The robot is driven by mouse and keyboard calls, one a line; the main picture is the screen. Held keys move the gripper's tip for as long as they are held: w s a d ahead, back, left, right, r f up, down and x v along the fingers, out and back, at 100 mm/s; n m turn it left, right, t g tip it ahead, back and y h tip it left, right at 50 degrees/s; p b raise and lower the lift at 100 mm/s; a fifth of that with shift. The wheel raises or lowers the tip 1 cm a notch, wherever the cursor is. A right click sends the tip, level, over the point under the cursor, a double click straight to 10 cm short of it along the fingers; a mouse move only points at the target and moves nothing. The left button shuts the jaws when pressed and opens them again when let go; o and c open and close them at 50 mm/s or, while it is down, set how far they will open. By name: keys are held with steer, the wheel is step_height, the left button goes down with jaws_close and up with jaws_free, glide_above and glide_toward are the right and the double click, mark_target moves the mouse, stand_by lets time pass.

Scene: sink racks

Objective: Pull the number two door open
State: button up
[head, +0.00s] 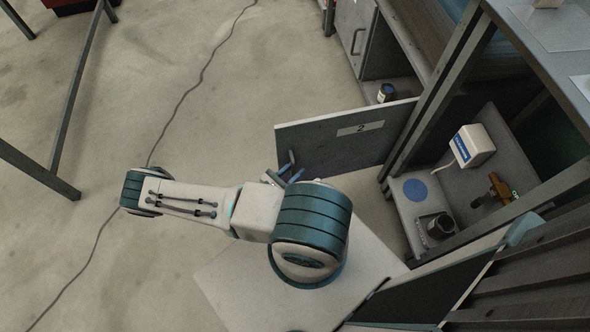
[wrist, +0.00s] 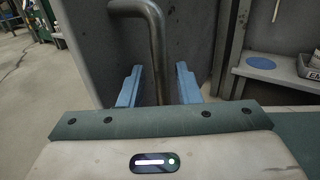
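The number two door (head: 335,148) is a dark grey panel with a white "2" label (head: 360,129). It stands swung out wide from its cabinet, with the compartment behind it open to view. My gripper (head: 290,172) is at the door's free end. In the wrist view, the door's metal bar handle (wrist: 158,55) runs down between the two blue fingers of my gripper (wrist: 158,87). The fingers are apart, with a gap on each side of the bar. The door's face (wrist: 95,45) also shows in the wrist view.
Another grey door with a handle (head: 357,38) is beyond. A cable (head: 203,75) crosses the clear floor at left.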

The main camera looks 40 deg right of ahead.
steer(key=shift+a, duration=0.1)
steer(key=s+a+p, duration=0.1)
steer(key=a, duration=1.2)
steer(key=shift+s+a, duration=0.2)
steer(key=shift+a, duration=0.1)
steer(key=w+a+r+m+g+y+p, duration=0.2)
steer(key=r+m+y+p, duration=0.15)
steer(key=r, duration=0.85)
steer(key=w+a+r+m+g+y+p, duration=0.2)
steer(key=w+r+m+y+p, duration=0.15)
steer(key=r, duration=0.75)
steer(key=w+a+r+m+g+y+p, duration=0.1)
steer(key=a+r+m+g+y+p, duration=0.3)
steer(key=r, duration=0.8)
steer(key=s+d+r+m+t+y+p, duration=0.1)
steer(key=s+r+m+t+y+p, duration=0.1)
steer(key=r, duration=1)
steer(key=s+d+r+m+t+y+p, duration=0.1)
steer(key=r+p, duration=0.5)
steer(key=r, duration=0.6)
steer(key=s+d+r+m+t+y+p, duration=0.2)
steer(key=s+r+m+t+y+p, duration=0.2)
steer(key=r, duration=0.8)
steer(key=shift+s+m+t+p, duration=0.3)
steer(key=shift+m+t+p, duration=0.35)
steer(key=shift+t, duration=0.35)
